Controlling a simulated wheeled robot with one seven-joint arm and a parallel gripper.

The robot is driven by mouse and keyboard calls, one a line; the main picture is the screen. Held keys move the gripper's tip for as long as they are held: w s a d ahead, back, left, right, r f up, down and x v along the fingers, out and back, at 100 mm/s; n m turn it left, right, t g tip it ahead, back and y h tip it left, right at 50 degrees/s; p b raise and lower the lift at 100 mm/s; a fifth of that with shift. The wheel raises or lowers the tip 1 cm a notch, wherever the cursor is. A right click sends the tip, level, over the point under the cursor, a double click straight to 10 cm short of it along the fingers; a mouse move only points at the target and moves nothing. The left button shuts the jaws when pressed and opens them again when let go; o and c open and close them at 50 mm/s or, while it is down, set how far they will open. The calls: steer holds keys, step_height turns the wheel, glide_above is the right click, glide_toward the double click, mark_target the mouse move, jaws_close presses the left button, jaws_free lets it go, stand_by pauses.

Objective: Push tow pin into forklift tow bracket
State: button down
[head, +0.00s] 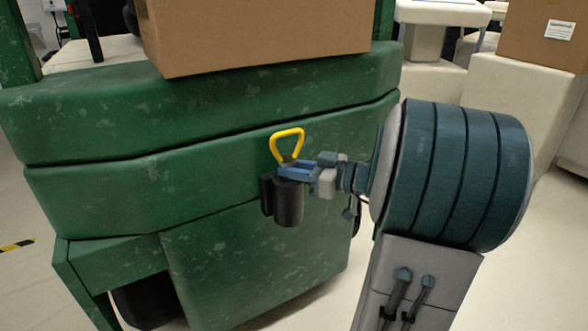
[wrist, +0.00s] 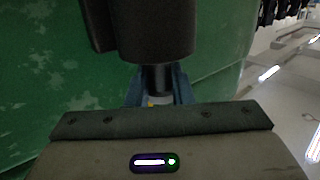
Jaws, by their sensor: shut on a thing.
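The tow pin has a yellow loop handle (head: 287,143) that stands up above my gripper (head: 288,172). My blue fingers are shut around the pin just below the loop. The black tow bracket (head: 289,205) sits on the forklift's green rear, directly under the fingers. In the wrist view, the dark pin shaft (wrist: 156,79) shows between my gripper (wrist: 158,97) and the bracket (wrist: 155,35), in line with it. The pin's lower end is hidden, so how deep it sits cannot be told.
The green forklift body (head: 100,200) fills the left and middle, with a cardboard box (head: 255,35) on top. White covered carts (head: 520,100) stand at the right, one bearing another box (head: 545,35). Pale floor is clear at the lower right.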

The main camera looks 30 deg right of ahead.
steer(key=shift+f+b, duration=0.8)
steer(key=shift+b, duration=0.05)
steer(key=c, duration=1.3)
jaws_free()
steer(key=shift+o, duration=0.6)
steer(key=shift+f, duration=0.1)
steer(key=p+v, duration=0.3)
steer(key=v, duration=1.1)
steer(key=shift+p, duration=0.35)
steer(key=shift+w, duration=0.15)
